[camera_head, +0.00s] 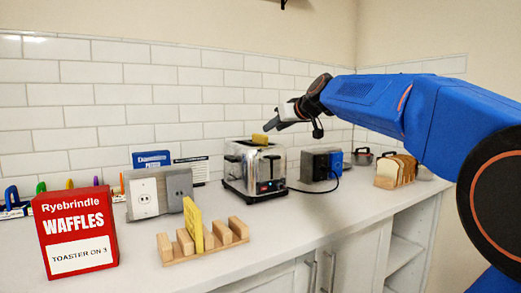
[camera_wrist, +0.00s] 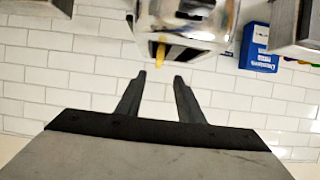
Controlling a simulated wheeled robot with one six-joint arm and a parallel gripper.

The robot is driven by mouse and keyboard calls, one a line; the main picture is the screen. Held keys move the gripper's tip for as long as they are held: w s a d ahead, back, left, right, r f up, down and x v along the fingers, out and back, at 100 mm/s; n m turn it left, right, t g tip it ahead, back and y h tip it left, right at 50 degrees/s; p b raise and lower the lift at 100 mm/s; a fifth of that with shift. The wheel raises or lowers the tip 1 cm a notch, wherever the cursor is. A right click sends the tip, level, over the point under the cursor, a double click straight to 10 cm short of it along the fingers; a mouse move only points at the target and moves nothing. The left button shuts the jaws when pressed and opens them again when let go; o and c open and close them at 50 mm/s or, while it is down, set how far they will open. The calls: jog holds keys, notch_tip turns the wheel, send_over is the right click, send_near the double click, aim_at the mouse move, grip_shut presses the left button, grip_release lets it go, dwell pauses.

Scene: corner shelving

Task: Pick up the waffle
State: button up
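A yellow waffle (camera_head: 260,139) sticks up from the top of the chrome toaster (camera_head: 238,175) on the counter. In the wrist view, which looks upside down, the waffle (camera_wrist: 160,54) shows as a narrow yellow edge at the toaster (camera_wrist: 185,18). My gripper (camera_head: 275,123) is above and right of the waffle in the head view. In the wrist view my gripper (camera_wrist: 162,77) has two dark fingers spread apart with nothing between them. The waffle lies just beyond the fingertips, apart from them. Another yellow slab (camera_head: 194,225) stands in the wooden rack (camera_head: 210,240).
A red waffle box (camera_head: 75,230) stands at the front left. An outlet box (camera_head: 146,197) is behind the rack. The tiled wall is close behind. Counter front of the toaster is clear.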

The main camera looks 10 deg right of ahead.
aim_at(260, 136)
jog(key=x, duration=1.2)
jog(key=shift+w+d, duration=0.15)
grip_shut()
